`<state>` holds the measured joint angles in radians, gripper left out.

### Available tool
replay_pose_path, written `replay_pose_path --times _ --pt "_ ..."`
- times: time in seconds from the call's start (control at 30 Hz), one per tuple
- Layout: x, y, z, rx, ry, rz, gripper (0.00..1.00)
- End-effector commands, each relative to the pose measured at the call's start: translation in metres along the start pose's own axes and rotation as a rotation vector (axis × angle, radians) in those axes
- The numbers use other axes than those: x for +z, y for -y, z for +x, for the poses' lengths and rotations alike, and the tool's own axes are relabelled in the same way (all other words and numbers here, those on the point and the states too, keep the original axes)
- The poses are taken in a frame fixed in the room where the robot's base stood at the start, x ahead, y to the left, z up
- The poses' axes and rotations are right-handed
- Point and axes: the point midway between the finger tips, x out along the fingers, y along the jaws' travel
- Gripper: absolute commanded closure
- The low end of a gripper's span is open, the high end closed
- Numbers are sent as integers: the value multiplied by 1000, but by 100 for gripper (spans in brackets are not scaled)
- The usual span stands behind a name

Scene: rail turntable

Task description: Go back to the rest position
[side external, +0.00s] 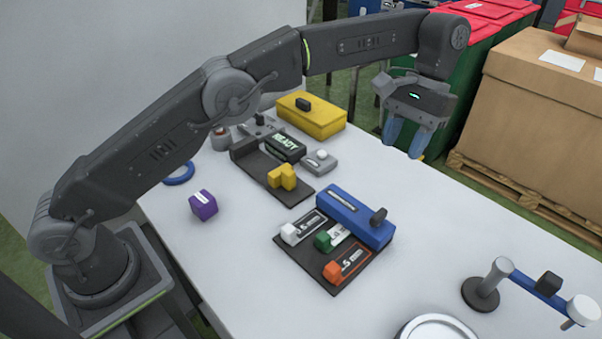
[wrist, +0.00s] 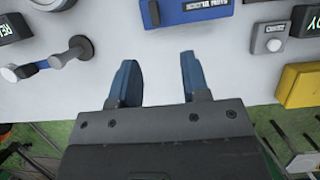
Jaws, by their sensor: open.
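My gripper (side external: 403,140) is held high above the far edge of the white table, at the end of my outstretched arm. Its two blue fingers are apart with nothing between them. In the wrist view the gripper (wrist: 157,80) also shows open and empty, with bare white table (wrist: 225,60) beyond the fingertips. No rest mark or stand for the arm can be made out.
Below stand a blue block (side external: 345,215) beside a dark board with white, green and orange pieces, a yellow box (side external: 312,117), a READY display (side external: 286,145), a purple cube (side external: 203,205) and a post with a blue arm (side external: 487,285). Cardboard boxes (side external: 540,110) stand beyond the table.

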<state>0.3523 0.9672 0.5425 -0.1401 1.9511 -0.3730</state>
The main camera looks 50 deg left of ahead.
Motion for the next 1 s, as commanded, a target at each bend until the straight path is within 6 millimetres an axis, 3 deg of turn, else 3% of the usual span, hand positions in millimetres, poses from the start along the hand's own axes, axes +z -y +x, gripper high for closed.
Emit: replay_pose_path --times 0.03,0.2,0.47,0.73,1.0 --pt "8 9 -15 12 -31 -4 57" --pt "39 44 -51 47 -151 -10 57" --pt "106 101 -72 72 -345 -16 57" --pt "185 153 -47 62 -545 -16 57" --pt "249 189 20 20 -736 -13 57"
